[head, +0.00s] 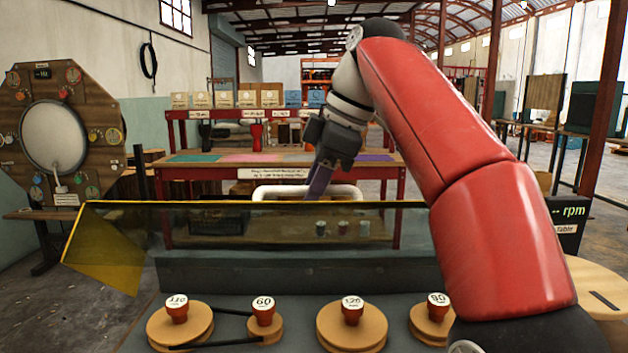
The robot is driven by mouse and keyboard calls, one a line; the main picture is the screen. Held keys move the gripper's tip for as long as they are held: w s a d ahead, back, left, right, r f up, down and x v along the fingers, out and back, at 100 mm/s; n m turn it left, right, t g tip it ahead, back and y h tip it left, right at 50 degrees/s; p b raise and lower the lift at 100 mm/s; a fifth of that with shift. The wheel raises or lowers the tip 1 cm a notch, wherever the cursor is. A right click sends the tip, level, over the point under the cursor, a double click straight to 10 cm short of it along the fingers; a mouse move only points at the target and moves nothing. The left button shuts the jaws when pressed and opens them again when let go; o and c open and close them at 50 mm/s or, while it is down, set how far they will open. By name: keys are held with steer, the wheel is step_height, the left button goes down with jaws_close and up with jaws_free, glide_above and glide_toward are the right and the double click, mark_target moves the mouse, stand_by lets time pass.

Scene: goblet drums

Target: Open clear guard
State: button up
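A white bar handle (275,190) rises at the guard's top edge. My gripper (319,186) points down at the handle, right of the handle's middle. Its purple fingers overlap the bar in the head view. The fingers are seen edge-on and small, so I cannot tell whether they grip the bar. My red arm hides the guard's right end.
Wooden pulleys (352,330) with numbered knobs stand on the bench in front of the guard; a dark belt (222,312) joins the left two. An rpm display (568,212) is at right. A wooden table (400,158) with coloured mats stands behind. A drum board (55,135) is at left.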

mark_target(399, 205)
steer(key=shift+o, duration=0.2)
steer(key=shift+s+r, duration=0.15)
steer(key=shift+r, duration=0.1)
steer(key=shift+r, duration=0.1)
steer(key=shift+d+r, duration=0.15)
steer(key=shift+r, duration=0.1)
steer(key=s+d, duration=0.1)
steer(key=d, duration=0.2)
steer(key=s+d, duration=0.2)
steer(key=d, duration=0.1)
steer(key=s+d+b, duration=0.1)
steer(key=s+d, duration=0.1)
steer(key=d, duration=0.2)
steer(key=shift+d+r, duration=0.1)
steer(key=shift+r, duration=0.05)
steer(key=shift+s+d, duration=0.15)
steer(key=shift+d, duration=0.25)
